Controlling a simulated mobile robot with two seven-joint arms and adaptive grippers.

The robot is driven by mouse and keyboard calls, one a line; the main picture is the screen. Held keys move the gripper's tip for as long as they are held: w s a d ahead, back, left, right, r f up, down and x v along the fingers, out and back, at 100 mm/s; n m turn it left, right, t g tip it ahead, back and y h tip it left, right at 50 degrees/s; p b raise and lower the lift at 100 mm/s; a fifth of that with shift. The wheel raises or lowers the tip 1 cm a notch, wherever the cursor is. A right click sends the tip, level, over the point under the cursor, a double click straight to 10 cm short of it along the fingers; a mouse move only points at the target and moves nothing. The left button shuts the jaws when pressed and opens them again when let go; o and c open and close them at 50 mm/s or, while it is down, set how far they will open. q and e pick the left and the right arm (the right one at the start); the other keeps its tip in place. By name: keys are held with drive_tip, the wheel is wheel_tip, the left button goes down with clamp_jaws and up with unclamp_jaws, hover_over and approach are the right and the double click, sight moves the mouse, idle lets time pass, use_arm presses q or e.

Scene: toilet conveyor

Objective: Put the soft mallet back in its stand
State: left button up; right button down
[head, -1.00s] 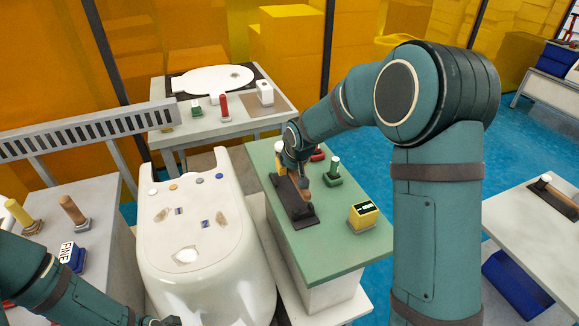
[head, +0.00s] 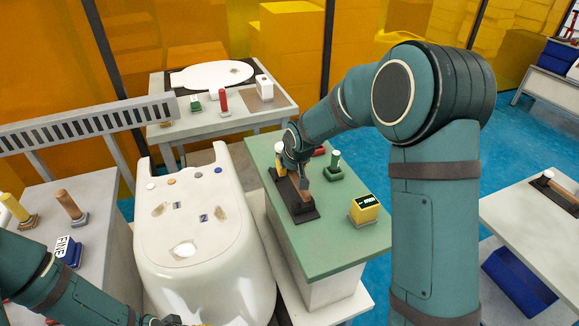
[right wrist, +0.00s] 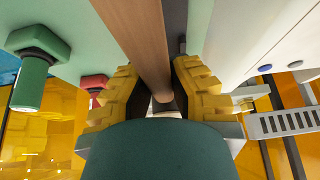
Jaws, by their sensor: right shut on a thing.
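The soft mallet's brown wooden handle (right wrist: 138,35) runs between the yellow-padded fingers of my right gripper (right wrist: 158,88) in the right wrist view. The gripper is shut on it. In the head view my right gripper (head: 297,165) is low over the green table, and the handle (head: 304,188) shows just in front of it. The dark stand (head: 303,213) lies directly below the handle; I cannot tell whether they touch. The mallet's head is not clearly visible. My left gripper (head: 165,321) is cut off at the bottom edge, and its jaws cannot be made out.
The green table (head: 330,248) also holds a green-handled tool (head: 334,162), a red tool (right wrist: 95,82) and a yellow box (head: 364,209). A white toilet body (head: 200,240) stands to the left. The table's front part is clear.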

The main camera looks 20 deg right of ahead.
drive_tip(key=shift+f+b, duration=0.65)
drive_tip(key=shift+f, duration=0.75)
drive_tip(key=c, duration=1)
unclamp_jaws()
drive_tip(key=v, duration=1.2)
